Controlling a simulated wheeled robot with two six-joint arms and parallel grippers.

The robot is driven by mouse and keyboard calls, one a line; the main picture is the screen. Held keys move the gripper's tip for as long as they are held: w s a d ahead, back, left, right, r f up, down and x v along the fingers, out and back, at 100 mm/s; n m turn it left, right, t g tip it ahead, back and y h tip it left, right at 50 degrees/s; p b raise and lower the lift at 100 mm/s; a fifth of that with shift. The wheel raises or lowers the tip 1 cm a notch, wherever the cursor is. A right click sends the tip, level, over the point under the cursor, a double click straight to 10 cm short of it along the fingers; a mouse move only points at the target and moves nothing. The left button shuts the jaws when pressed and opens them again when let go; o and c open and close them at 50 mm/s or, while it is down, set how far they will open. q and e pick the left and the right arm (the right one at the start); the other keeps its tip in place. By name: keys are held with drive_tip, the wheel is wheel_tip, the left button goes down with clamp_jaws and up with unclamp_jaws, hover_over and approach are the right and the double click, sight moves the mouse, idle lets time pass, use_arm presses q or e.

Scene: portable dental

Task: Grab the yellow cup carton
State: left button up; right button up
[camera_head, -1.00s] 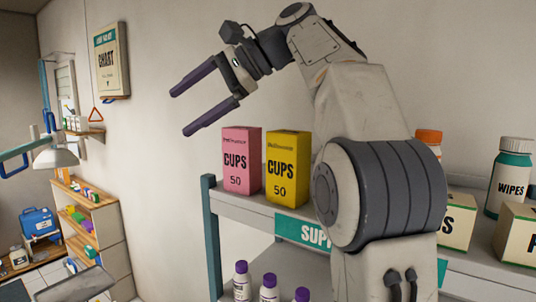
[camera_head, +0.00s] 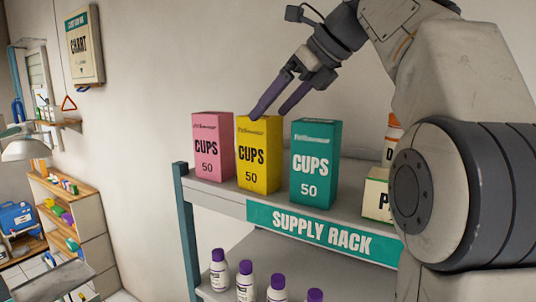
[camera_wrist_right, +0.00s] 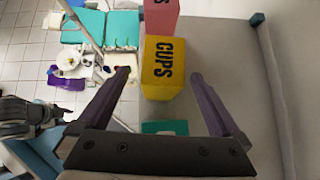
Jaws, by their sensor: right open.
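The yellow cup carton (camera_head: 258,160) stands upright on the top shelf of the supply rack, between a pink cup carton (camera_head: 212,150) and a teal cup carton (camera_head: 314,165). My right gripper (camera_head: 268,115) is open, with its purple fingers pointing down toward the top of the yellow carton. In the right wrist view, the yellow carton (camera_wrist_right: 162,65) shows ahead of and between the two spread fingers (camera_wrist_right: 160,74), and nothing is held. The pink carton (camera_wrist_right: 161,16) is just beyond it.
The supply rack's top shelf (camera_head: 222,196) carries an orange-capped bottle (camera_head: 394,130) and another carton (camera_head: 376,196) at right, partly behind my arm. Several purple-capped bottles (camera_head: 245,280) stand on the shelf below. The wall (camera_head: 150,130) is behind the rack.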

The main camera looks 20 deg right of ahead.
sight(266, 117)
drive_tip(key=x, duration=0.3)
drive_tip(key=shift+w+a+f, duration=0.1)
drive_tip(key=shift+a+f, duration=0.05)
drive_tip(key=shift+f, duration=0.1)
drive_tip(key=p+x, duration=0.1)
drive_tip(key=x, duration=0.3)
drive_tip(key=shift+w+f, duration=0.2)
drive_tip(key=shift+w, duration=0.2)
drive_tip(key=shift+w+a+f, duration=0.1)
drive_tip(key=shift+w+f, duration=0.1)
drive_tip(key=shift+f, duration=0.05)
drive_tip(key=c, duration=1.5)
drive_tip(key=shift+r, duration=0.15)
